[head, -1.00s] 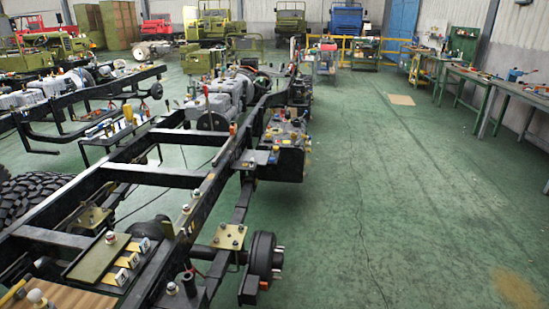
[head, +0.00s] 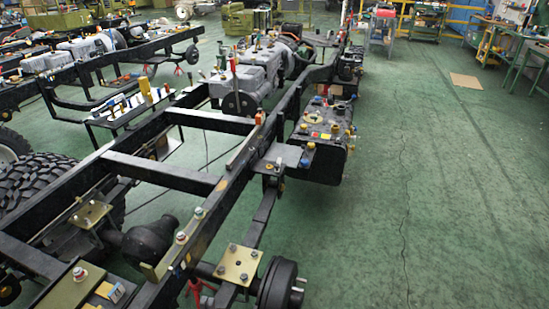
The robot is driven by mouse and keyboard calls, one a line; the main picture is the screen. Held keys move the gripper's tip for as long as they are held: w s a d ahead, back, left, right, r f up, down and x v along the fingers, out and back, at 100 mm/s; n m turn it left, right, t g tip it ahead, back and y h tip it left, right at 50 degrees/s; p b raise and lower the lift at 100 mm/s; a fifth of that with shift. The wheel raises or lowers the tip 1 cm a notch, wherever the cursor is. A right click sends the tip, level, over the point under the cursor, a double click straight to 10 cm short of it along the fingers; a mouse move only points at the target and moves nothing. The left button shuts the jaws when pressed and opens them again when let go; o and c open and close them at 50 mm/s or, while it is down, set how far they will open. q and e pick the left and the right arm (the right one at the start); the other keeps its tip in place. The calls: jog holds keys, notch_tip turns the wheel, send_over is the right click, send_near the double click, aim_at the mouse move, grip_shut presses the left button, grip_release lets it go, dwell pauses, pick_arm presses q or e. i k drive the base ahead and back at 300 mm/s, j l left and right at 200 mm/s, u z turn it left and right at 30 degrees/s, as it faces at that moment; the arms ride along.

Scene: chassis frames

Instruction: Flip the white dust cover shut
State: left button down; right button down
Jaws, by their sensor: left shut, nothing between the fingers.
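I cannot make out a white dust cover in the head view. The black chassis frame (head: 160,168) runs from the lower left toward the upper right. An olive plate (head: 72,290) with a red-and-white knob lies at the bottom left, cut by the picture edge. Beside it is a small yellow block (head: 110,292) with a white-and-blue face. Neither of my grippers is clearly visible.
A brake drum (head: 282,287) sits at the frame's near right side. A dark tank (head: 322,138) with several fittings hangs farther along. A large tyre (head: 48,182) is at the left. Green floor (head: 450,200) is clear on the right; workbenches (head: 500,45) stand beyond.

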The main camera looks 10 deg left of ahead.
aim_at(277, 166)
jog(key=i+l+u, duration=0.15)
jog(key=i+u, duration=0.25)
jog(key=i, duration=0.15)
jog(key=i+l+u, duration=0.4)
jog(key=i+j, duration=0.05)
jog(key=i, duration=0.1)
